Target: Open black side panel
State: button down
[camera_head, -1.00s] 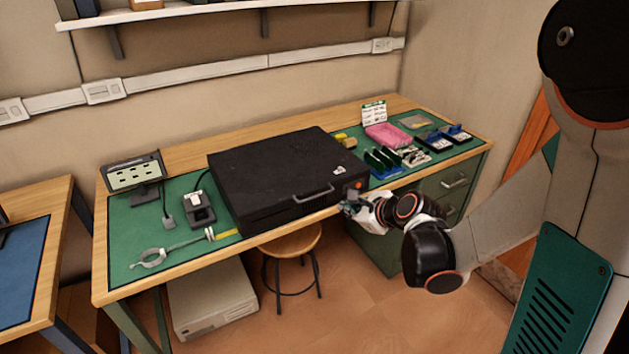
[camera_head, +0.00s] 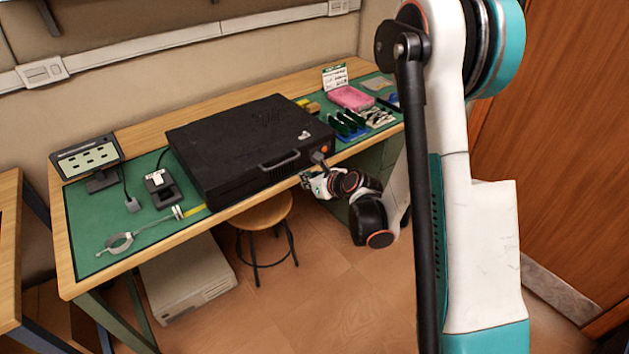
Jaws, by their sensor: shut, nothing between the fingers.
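A black computer case (camera_head: 228,145) lies flat on the green mat of the workbench. Its broad black side panel (camera_head: 225,125) faces up and looks closed, flush with the case. A handle (camera_head: 279,162) is on the front face. My gripper (camera_head: 318,158) is at the right end of the front face, close to an orange spot (camera_head: 328,150). It is shut and holds nothing. Whether its fingertips touch the case is too small to tell.
Left of the case are a small dark device (camera_head: 161,189), a wrist strap (camera_head: 118,243) and a display stand (camera_head: 88,161). A stool (camera_head: 262,212) and a beige computer (camera_head: 185,275) stand below.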

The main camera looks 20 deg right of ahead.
jog(key=w+r, duration=0.1)
jog(key=w+r+b, duration=0.1)
jog(key=r, duration=0.1)
jog(key=shift+w+a, duration=0.15)
jog(key=shift+a, duration=0.2)
dwell(0.4)
